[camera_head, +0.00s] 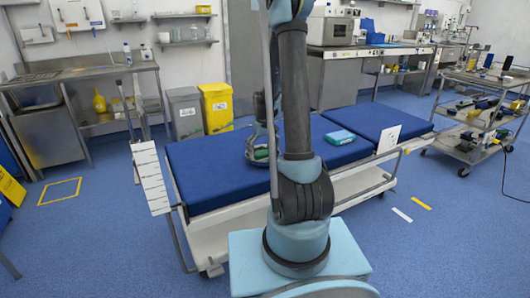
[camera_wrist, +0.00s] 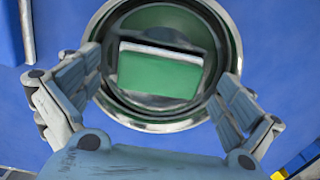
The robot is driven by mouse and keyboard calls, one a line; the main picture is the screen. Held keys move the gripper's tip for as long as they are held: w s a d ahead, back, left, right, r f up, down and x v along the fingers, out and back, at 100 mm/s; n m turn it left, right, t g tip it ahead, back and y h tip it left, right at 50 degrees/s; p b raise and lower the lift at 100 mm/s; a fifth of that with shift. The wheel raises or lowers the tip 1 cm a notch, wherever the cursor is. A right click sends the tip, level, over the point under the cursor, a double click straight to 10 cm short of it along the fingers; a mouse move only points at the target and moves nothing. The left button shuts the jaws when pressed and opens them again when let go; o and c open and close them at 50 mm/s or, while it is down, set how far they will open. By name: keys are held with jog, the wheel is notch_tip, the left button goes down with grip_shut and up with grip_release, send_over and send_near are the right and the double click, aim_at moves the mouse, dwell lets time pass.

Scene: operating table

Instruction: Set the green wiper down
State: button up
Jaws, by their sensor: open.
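The green wiper (camera_wrist: 160,72) is a green block with a pale edge along its top. It lies inside a round metal bowl (camera_wrist: 118,112) in the wrist view. In the head view the bowl (camera_head: 250,159) rests on the blue padded table (camera_head: 208,184), with a bit of the green wiper (camera_head: 261,154) showing, partly hidden by my arm. My gripper (camera_wrist: 158,68) is open over the bowl, its fingers on the left and right of the wiper, with gaps between. I cannot tell the exact height of the fingers above the bowl.
A teal box (camera_head: 339,138) lies on the table right of the bowl. A white card (camera_head: 389,138) stands at the table's right front edge. A grey bin (camera_head: 186,113) and a yellow bin (camera_head: 217,107) stand behind. The pad left of the bowl is clear.

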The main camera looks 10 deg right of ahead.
aim_at(263, 153)
jog(key=shift+r, duration=3.55)
jog(key=shift+s+r, duration=0.2)
jog(key=shift+s, duration=0.1)
jog(key=s+r+m+t, duration=0.1)
jog(key=s+r, duration=0.3)
jog(key=s, duration=0.5)
jog(key=s+r+m, duration=0.1)
jog(key=s+r, duration=0.3)
jog(key=s, duration=0.6)
jog(key=s+f, duration=0.2)
jog(key=s, duration=0.5)
jog(key=s+f+m+t, duration=0.1)
jog(key=s+f, duration=0.2)
jog(key=s, duration=0.5)
jog(key=shift+d+f, duration=0.2)
jog(key=shift+d, duration=0.25)
